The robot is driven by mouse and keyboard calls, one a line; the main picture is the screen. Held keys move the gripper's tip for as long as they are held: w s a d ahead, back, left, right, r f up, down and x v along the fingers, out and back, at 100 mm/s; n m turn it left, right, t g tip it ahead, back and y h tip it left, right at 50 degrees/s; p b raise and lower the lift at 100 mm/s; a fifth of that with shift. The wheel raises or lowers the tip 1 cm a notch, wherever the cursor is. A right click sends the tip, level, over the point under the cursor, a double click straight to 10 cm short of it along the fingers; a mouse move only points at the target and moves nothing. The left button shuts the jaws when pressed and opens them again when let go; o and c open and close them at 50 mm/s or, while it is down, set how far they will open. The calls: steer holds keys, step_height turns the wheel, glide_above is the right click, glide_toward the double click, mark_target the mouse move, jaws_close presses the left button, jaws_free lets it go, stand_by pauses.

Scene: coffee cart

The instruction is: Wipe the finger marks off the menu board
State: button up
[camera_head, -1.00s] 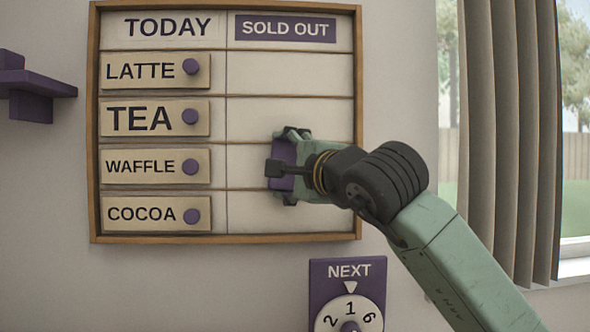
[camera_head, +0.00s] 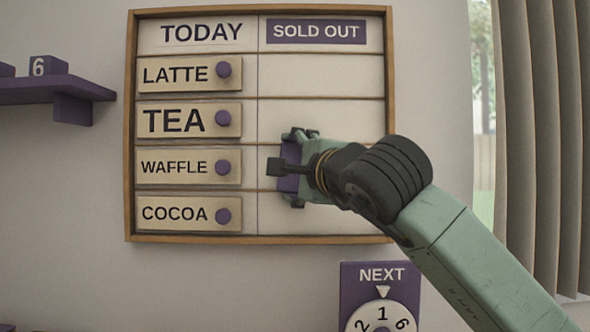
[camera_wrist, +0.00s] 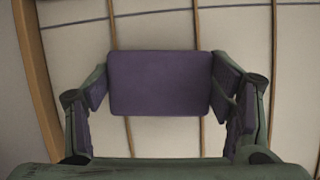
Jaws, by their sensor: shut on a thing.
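The menu board (camera_head: 320,223) hangs on the wall in a wooden frame, with TODAY and SOLD OUT columns. My gripper (camera_head: 291,168) is at the SOLD OUT column, beside the WAFFLE row. It is shut on a purple block (camera_wrist: 158,84), which sits between the two fingers in the wrist view and faces the board. The block also shows in the head view (camera_head: 287,180), partly hidden by the fingers. I cannot tell whether it touches the board. No finger marks are clear on the visible panels; the part behind the block and gripper is hidden.
Item plates with purple knobs, such as the WAFFLE plate (camera_head: 189,168), fill the left column. A purple shelf (camera_head: 60,91) with a 6 block (camera_head: 41,67) is at the left. A NEXT dial (camera_head: 380,300) is below the board, and a curtain (camera_head: 535,150) hangs at the right.

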steer(key=shift+s+b, duration=0.9)
steer(key=shift+s, duration=1.9)
steer(key=s+b, duration=0.1)
steer(key=s, duration=0.2)
steer(key=shift+w, duration=0.2)
steer(key=w+p, duration=0.1)
steer(key=w, duration=0.5)
steer(key=shift+w, duration=0.3)
steer(key=shift+w, duration=1.05)
steer(key=shift+d+p, duration=0.5)
steer(key=shift+d, duration=1.45)
